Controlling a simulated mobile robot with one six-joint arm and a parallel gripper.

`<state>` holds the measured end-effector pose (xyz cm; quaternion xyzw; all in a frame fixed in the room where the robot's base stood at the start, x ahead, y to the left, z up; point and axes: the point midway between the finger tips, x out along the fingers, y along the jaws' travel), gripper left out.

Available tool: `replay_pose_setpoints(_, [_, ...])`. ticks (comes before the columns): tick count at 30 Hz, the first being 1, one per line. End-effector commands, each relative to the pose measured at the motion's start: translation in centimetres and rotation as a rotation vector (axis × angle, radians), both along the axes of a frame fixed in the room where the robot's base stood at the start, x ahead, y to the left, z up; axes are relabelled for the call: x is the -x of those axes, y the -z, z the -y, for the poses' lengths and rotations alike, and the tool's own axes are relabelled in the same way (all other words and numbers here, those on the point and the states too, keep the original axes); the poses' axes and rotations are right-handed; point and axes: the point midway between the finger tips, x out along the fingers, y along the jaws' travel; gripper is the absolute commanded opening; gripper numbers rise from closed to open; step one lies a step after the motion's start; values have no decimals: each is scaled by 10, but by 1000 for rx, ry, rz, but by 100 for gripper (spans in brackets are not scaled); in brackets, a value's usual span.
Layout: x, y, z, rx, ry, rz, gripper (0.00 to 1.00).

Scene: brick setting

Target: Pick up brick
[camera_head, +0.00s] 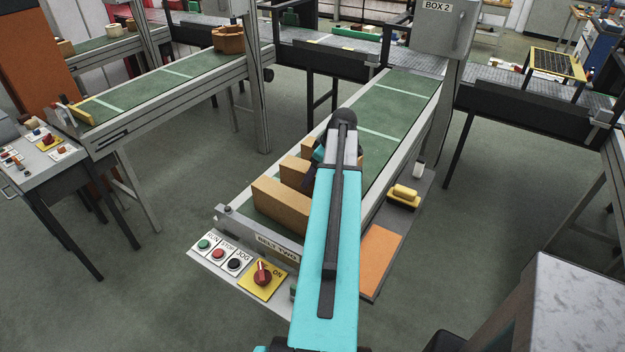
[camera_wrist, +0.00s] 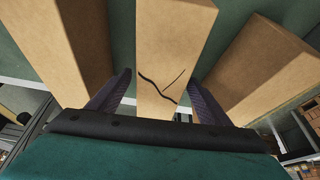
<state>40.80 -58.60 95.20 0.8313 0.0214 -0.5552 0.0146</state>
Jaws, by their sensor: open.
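Several tan bricks lie on the green belt marked BELT TWO. The nearest brick (camera_head: 282,205) and a smaller-looking one (camera_head: 295,170) show left of my arm, which hides part of the group. In the wrist view, a tan brick with black crack-like lines (camera_wrist: 172,45) is in the middle, with its near end between the fingers of my gripper (camera_wrist: 160,82). The gripper is open, one finger on each side of this brick. I cannot tell if either finger touches it. Another brick (camera_wrist: 58,40) lies to the left and one (camera_wrist: 262,65) to the right.
The belt (camera_head: 398,105) is clear beyond the bricks. A control panel (camera_head: 235,262) is at its near end. A grey box marked BOX 2 (camera_head: 447,30) stands at the far right.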

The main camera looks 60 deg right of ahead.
Motion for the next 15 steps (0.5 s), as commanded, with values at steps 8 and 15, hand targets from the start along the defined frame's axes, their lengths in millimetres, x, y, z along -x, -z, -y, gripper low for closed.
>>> replay_pose_setpoints(8, [-6,15,0,-1,0,0,72])
replay_pose_setpoints(15, [-6,17,0,0,0,0,72])
